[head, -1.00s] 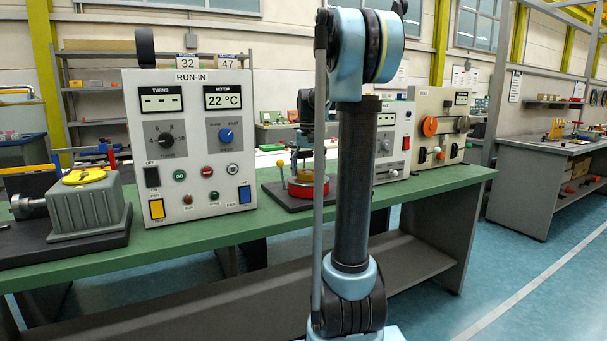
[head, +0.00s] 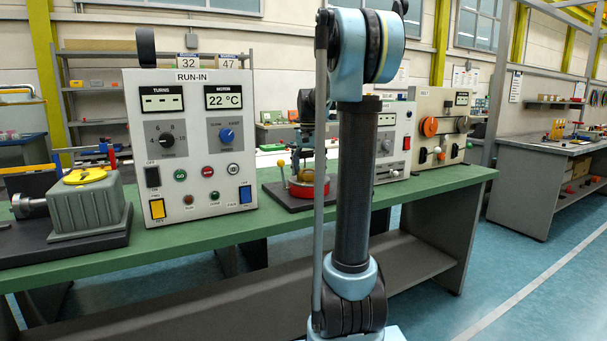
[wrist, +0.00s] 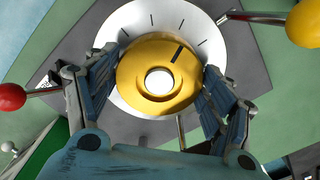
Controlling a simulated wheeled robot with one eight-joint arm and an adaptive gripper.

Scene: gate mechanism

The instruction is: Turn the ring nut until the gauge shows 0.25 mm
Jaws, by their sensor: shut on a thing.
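The ring nut (wrist: 140,75) is a gold round part with a black mark at its upper right and a pale round stud in its middle. It sits over a silver dial plate (wrist: 150,18) with several dark tick marks. My gripper (wrist: 160,68) is shut on the ring nut, one finger at each side of it. In the head view my gripper (head: 303,155) is over the red-ringed mechanism (head: 312,188), partly hidden behind my arm. No gauge reading in mm is legible in either view.
A red ball knob (wrist: 10,97) and a yellow ball knob (wrist: 304,24) on rods flank the nut. The RUN-IN panel (head: 190,105) stands left of the mechanism on the green bench (head: 240,222). A grey housing (head: 88,208) with a yellow top is further left.

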